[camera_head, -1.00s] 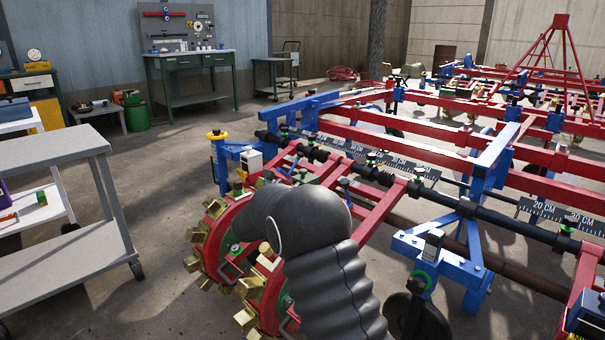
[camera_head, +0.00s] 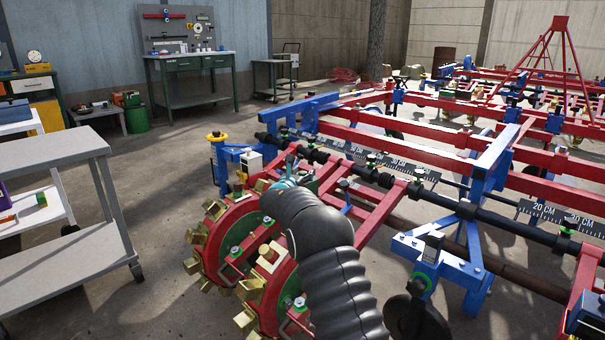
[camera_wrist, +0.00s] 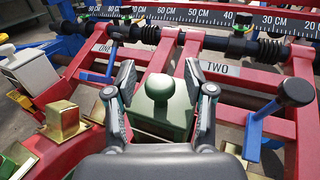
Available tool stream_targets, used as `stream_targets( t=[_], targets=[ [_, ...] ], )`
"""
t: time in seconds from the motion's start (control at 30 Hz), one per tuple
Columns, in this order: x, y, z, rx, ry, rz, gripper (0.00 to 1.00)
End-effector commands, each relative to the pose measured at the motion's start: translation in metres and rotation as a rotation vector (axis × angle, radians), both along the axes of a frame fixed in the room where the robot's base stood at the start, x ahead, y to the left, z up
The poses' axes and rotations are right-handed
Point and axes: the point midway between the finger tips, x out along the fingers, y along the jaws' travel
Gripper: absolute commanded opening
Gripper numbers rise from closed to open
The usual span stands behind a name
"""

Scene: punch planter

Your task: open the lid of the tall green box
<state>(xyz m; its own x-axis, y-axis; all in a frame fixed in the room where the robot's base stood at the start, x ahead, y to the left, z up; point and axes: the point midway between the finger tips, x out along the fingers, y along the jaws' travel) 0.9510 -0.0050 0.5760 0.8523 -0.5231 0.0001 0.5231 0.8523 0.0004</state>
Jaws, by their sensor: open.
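In the wrist view the tall green box (camera_wrist: 163,127) is near the middle, seen from above. Its green lid has a round green knob (camera_wrist: 160,86) on top and appears closed. My gripper (camera_wrist: 160,74) is open, with one finger on each side of the knob and visible gaps between. The nearer part of the box is hidden behind my gripper's body. In the head view my arm hides the box and most of my gripper.
Red arms of the planter flank the box, with labels ONE (camera_wrist: 100,48) and TWO (camera_wrist: 220,68). Brass cups (camera_wrist: 62,118) are on the left. A grey cart (camera_head: 50,155) stands left of the planter in the head view.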

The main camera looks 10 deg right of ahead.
Motion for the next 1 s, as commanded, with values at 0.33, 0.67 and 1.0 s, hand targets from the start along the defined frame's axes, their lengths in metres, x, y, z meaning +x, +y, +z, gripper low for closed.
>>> stream_targets(
  t=[0.33,0.67,1.0],
  targets=[
    [0.0011,-0.0005,-0.0001,0.0,0.0,0.001,0.41],
    [0.0011,-0.0002,-0.0002,0.0,0.0,0.001,0.0],
    [-0.0007,-0.0074,0.0086,0.045,0.035,-0.005,0.0]
  ],
)
